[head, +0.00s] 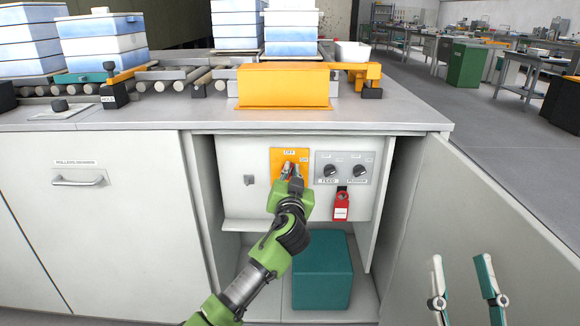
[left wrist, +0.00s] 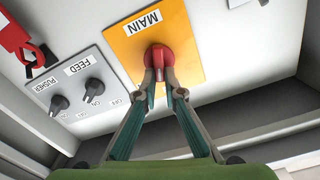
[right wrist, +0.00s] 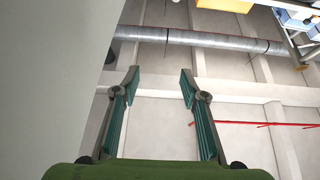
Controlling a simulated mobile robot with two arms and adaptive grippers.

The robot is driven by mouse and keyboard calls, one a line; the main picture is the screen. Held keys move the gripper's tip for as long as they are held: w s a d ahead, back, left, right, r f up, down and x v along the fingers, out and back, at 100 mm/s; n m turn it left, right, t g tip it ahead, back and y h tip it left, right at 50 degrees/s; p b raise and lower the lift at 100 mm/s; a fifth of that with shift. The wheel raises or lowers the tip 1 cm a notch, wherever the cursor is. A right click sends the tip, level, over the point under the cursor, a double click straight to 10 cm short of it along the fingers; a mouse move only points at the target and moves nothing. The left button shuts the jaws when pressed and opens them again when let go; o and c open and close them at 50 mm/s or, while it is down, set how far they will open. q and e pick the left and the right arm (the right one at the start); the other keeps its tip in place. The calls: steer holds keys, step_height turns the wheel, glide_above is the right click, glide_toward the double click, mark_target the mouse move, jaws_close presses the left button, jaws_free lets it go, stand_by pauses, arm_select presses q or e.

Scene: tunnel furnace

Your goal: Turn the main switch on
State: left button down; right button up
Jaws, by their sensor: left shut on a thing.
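The main switch is a red knob (left wrist: 159,57) on a yellow plate (left wrist: 187,42) marked MAIN in the left wrist view. The yellow plate (head: 276,160) also shows in the head view, inside the open cabinet, with the knob mostly hidden behind my gripper. My left gripper (head: 291,170) is at the plate, its fingertips closed on the knob's grip; this shows close up in the left wrist view (left wrist: 164,86). I cannot tell the knob's setting for sure. My right gripper (head: 460,261) is open and empty, away at the lower right; its spread fingers show in the right wrist view (right wrist: 160,76).
A grey plate (head: 345,158) with FEED and PUSHER knobs sits right of the yellow plate, with a red lockout tag (head: 341,206) below it. A teal box (head: 322,270) stands on the cabinet floor. The open cabinet door (head: 450,200) is at the right.

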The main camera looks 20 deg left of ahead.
arm_select(q)
steer(key=shift+d+m+p, duration=0.15)
steer(key=shift+m+p, duration=0.3)
steer(key=shift+m, duration=0.35)
steer(key=shift+w+d+f+m+p, duration=0.15)
steer(key=shift+m+p, duration=0.4)
steer(key=shift+m, duration=0.6)
steer(key=shift+s+d+f+m+p, duration=0.15)
steer(key=shift+m+p, duration=0.45)
steer(key=shift+m, duration=0.5)
steer(key=shift+w+d+f+m+p, duration=0.15)
steer(key=shift+m+p, duration=0.4)
steer(key=shift+m, duration=0.6)
arm_select(e)
steer(key=s+d+f+g+h, duration=0.1)
steer(key=f+g+h, duration=0.1)
steer(key=f+g, duration=0.4)
steer(key=s+d+f+g+h, duration=0.1)
steer(key=f+g, duration=0.5)
steer(key=f, duration=1.1)
steer(key=shift+d+m+g+h, duration=0.3)
steer(key=shift+d+h, duration=0.3)
steer(key=shift+d, duration=0.2)
arm_select(q)
steer(key=shift+a, duration=0.1)
steer(key=c, duration=2.1)
jaws_free()
steer(key=shift+c, duration=0.2)
